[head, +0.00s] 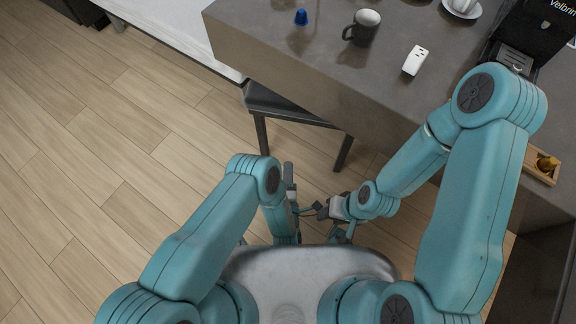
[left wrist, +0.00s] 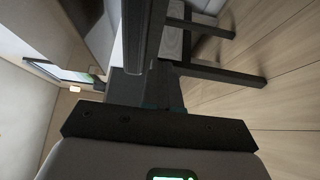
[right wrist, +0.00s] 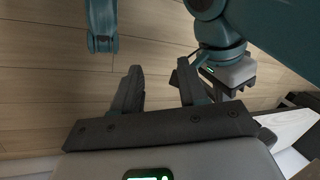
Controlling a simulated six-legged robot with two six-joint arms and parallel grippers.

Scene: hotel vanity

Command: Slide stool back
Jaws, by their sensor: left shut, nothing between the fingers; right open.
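The dark stool (head: 285,106) stands mostly under the vanity counter, its seat edge and two legs showing. In the left wrist view, the stool's legs (left wrist: 222,72) and underside show sideways, and I cannot tell whether the gripper touches it. My left gripper (head: 289,176) is shut and empty, on the near side of the stool, apart from its visible legs in the head view. My right gripper (head: 318,210) is open and empty, low to the right of the left one. In the right wrist view its two fingers (right wrist: 160,82) are spread above the floor.
The grey counter (head: 290,62) carries a blue capsule (head: 301,17), a dark mug (head: 362,26), a white adapter (head: 415,60) and a coffee machine (head: 530,45). A wooden tray (head: 541,177) sits at the right. Wood floor (head: 80,170) at left is clear.

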